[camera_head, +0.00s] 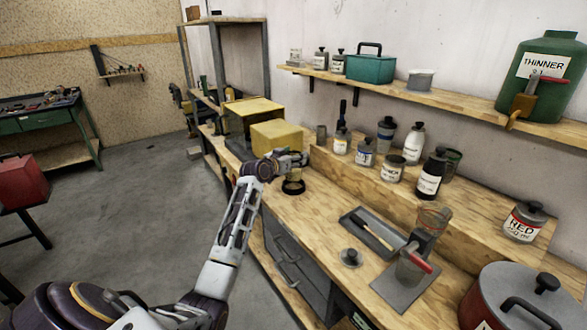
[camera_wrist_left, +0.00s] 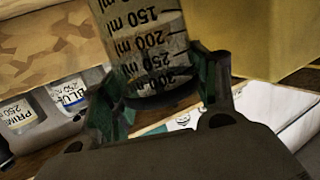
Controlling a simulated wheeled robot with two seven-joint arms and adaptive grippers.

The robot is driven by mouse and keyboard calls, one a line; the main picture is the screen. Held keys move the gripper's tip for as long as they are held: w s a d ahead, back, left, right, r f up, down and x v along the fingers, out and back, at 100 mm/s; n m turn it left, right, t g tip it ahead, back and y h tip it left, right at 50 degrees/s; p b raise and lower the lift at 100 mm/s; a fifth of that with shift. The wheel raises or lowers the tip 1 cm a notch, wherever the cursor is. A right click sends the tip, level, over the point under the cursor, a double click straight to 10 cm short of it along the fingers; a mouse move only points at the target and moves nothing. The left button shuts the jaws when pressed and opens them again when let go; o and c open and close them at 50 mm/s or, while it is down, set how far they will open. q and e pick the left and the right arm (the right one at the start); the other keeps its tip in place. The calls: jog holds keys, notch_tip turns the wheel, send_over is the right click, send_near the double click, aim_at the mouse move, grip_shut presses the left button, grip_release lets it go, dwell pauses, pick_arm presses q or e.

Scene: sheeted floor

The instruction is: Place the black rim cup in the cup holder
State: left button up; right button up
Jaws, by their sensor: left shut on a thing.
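My left gripper (camera_head: 290,159) reaches over the back of the bench, beside a yellow box. In the wrist view its green-padded fingers (camera_wrist_left: 160,92) are shut on a see-through cup with dark millilitre marks (camera_wrist_left: 152,45). In the head view the cup is hard to make out at the gripper. A black ring-shaped thing (camera_head: 293,186) shows on the bench just below the gripper. I cannot tell whether it is the cup holder. My right gripper is out of view.
The yellow box (camera_head: 277,137) stands close behind my left gripper. Several paint containers, including a black bottle (camera_head: 431,174), stand on the raised ledge to the right. A grey tray (camera_head: 373,231) and a stand with cups (camera_head: 402,286) lie nearer. Bare wood lies between ring and tray.

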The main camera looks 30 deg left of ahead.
pick_arm(q)
jog(key=shift+f, duration=2.35)
jog(key=shift+f, duration=0.15)
jog(key=o, duration=1.5)
